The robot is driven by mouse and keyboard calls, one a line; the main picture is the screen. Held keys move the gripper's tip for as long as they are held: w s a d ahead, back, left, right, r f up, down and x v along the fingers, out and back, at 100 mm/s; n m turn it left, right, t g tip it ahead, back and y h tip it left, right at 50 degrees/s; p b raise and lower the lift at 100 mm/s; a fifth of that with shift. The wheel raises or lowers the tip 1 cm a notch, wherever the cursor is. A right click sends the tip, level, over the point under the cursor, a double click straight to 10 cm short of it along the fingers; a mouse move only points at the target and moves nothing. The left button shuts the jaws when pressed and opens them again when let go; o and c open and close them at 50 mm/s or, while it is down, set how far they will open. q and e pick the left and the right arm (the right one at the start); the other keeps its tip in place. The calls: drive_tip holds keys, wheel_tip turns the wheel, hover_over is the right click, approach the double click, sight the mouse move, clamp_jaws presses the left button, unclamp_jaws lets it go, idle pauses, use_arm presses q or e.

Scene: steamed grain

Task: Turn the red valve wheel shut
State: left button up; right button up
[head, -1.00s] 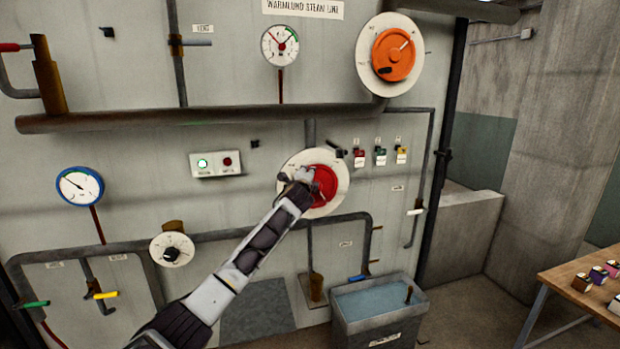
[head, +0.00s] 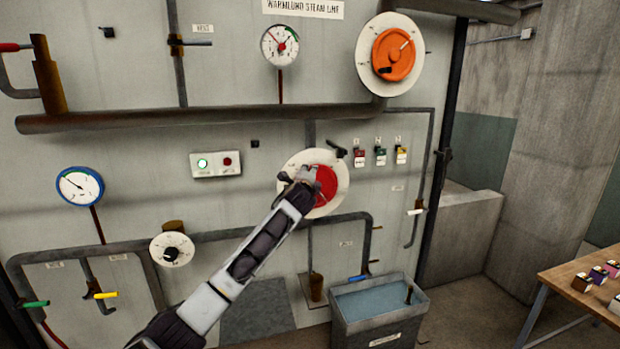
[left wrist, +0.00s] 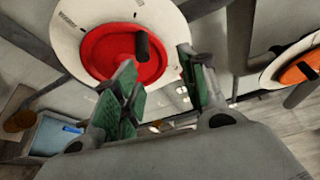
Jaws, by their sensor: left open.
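The red valve wheel (head: 326,186) sits on a round white dial plate (head: 338,168) at the middle of the panel. In the left wrist view the red wheel (left wrist: 112,66) shows a dark knob handle (left wrist: 141,45) standing out from its face. My left gripper (head: 306,172) is in front of the wheel's upper left and hides part of it. In the left wrist view my left gripper (left wrist: 160,78) is open, its green-padded fingers apart with nothing between them. The knob is above and between the fingertips; whether they touch the wheel I cannot tell. My right gripper is out of view.
An orange wheel (head: 394,54) on a white plate is at the upper right. Pipes cross the panel around the red wheel. Three small coloured tags (head: 380,158) hang to its right. A water trough (head: 377,310) stands below. A wooden table (head: 590,286) is at the far right.

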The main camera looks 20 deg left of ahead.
use_arm(q)
drive_tip(key=shift+s+d+r, duration=0.25)
drive_tip(key=shift+s, duration=0.3)
drive_tip(key=shift+s+d+r, duration=0.2)
drive_tip(key=shift+s+d, duration=0.05)
drive_tip(key=shift+s, duration=0.35)
drive_tip(key=shift+s+d+r, duration=0.25)
drive_tip(key=shift+s, duration=0.3)
